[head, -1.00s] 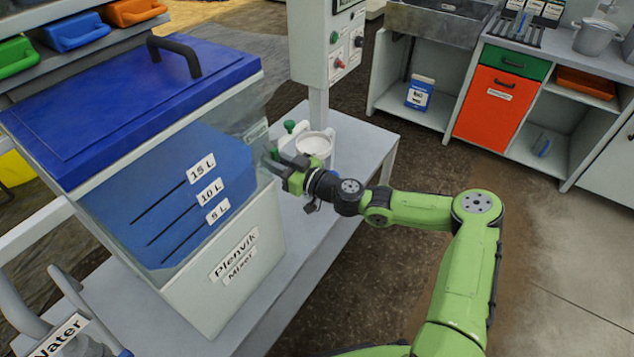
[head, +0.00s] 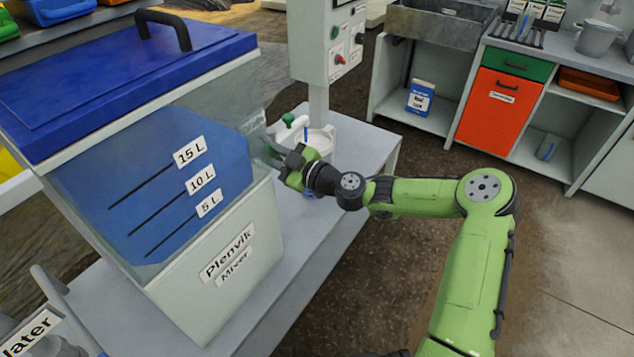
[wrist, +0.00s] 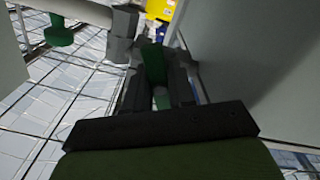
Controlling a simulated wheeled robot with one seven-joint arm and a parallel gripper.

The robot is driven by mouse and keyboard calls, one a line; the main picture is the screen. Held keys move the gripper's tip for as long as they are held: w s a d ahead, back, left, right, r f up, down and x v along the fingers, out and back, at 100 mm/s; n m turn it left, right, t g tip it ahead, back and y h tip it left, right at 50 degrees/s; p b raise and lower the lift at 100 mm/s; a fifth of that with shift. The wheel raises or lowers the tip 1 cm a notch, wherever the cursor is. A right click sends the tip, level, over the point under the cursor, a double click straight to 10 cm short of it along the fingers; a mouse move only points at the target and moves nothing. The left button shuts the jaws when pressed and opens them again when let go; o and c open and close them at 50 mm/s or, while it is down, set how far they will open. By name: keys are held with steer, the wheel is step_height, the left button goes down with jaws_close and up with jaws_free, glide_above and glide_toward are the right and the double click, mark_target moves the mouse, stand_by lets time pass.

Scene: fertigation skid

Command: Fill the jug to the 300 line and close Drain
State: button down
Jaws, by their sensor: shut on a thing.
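The white jug (head: 325,142) stands on the bench beside the mixer tank, partly behind my gripper. A green valve knob (head: 288,119) is just left of it. A thin blue vertical streak (head: 305,133), apparently liquid, shows at the jug's mouth. The fill level and the 300 line cannot be read. My gripper (head: 272,150) is at the tank's right side, left of the jug. In the wrist view my gripper (wrist: 158,85) is shut on a green handle (wrist: 153,60); its label is not legible. Another green knob (wrist: 58,32) is at upper left there.
The mixer tank (head: 232,262) with blue liquid and a blue lid (head: 110,85) fills the left. A control box (head: 338,45) on a post stands behind the jug. The bench (head: 375,150) is clear right of the jug. A sink cabinet (head: 493,108) is at the back right.

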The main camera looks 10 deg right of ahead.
stand_by(0.4)
steer(key=m+p, duration=0.2)
steer(key=m, duration=0.2)
steer(key=shift+r+p, duration=0.2)
steer(key=shift+p, duration=0.15)
steer(key=m, duration=0.2)
steer(key=shift+f+m+p, duration=0.15)
steer(key=shift+m+p, duration=0.25)
steer(key=c, duration=0.9)
jaws_free()
steer(key=shift+f, duration=0.1)
steer(key=b+v, duration=0.3)
steer(key=v, duration=0.3)
steer(key=shift+s+d, duration=0.35)
steer(key=shift+s, duration=0.05)
